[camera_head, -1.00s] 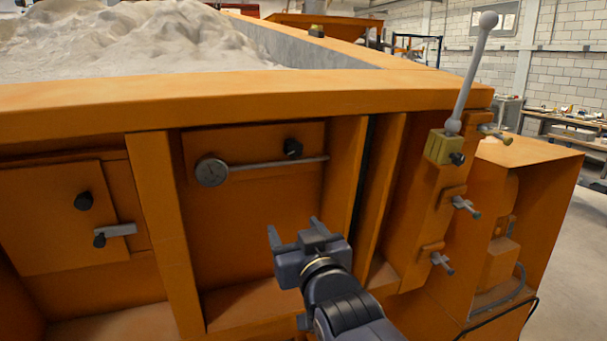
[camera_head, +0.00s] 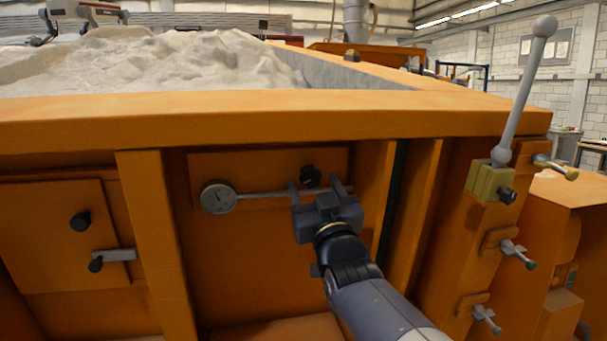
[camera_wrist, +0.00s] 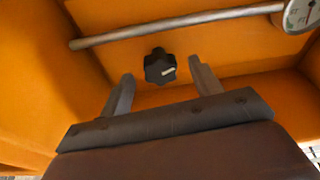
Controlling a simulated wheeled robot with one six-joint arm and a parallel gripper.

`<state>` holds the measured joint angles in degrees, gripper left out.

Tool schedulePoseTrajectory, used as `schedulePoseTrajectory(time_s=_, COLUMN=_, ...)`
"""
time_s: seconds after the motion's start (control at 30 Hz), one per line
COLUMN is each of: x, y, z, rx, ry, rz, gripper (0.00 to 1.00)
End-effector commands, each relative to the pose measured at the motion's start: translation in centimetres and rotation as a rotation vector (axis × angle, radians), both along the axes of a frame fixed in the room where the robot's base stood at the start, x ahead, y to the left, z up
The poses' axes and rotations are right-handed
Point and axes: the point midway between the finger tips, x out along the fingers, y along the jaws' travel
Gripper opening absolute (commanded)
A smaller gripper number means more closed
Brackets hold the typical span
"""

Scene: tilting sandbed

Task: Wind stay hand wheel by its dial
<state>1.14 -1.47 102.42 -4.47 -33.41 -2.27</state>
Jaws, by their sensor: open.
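The stay hand wheel, a small black lobed knob (camera_head: 310,176), sits on the orange panel just above the grey rod of the dial. It also shows in the wrist view (camera_wrist: 159,67), with a small light mark on its face. The round dial (camera_head: 218,197) has a pale face and stands at the rod's left end; in the wrist view it is at the upper right edge (camera_wrist: 302,14). My gripper (camera_head: 319,187) is open, with its fingers either side of the knob as pictured. In the wrist view the knob lies between and beyond the fingertips (camera_wrist: 164,78), apart from both.
The grey rod (camera_head: 258,194) runs across the recess close to my fingers. Orange posts (camera_head: 158,240) flank the recess. A lever (camera_head: 522,95) and several small clamp handles (camera_head: 515,251) stand at right. A latched door (camera_head: 55,240) is at left. Sand (camera_head: 160,62) fills the bed above.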

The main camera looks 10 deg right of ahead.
Motion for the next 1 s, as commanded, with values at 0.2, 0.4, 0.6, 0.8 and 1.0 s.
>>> schedulePoseTrajectory(time_s=0.2, x=2.1, y=0.1, z=0.9, rx=0.0, ry=0.001, rz=0.0, gripper=0.6)
schedulePoseTrajectory(time_s=0.4, x=2.5, y=0.1, z=1.0, rx=0.0, ry=0.0, rz=0.0, gripper=0.6)
schedulePoseTrajectory(time_s=0.6, x=2.5, y=0.1, z=1.0, rx=0.0, ry=0.0, rz=0.0, gripper=0.59)
schedulePoseTrajectory(time_s=0.8, x=2.5, y=0.1, z=1.0, rx=0.0, ry=0.0, rz=0.0, gripper=0.42)
schedulePoseTrajectory(time_s=1.0, x=2.5, y=0.1, z=1.0, rx=0.0, ry=0.0, rz=0.0, gripper=0.26)
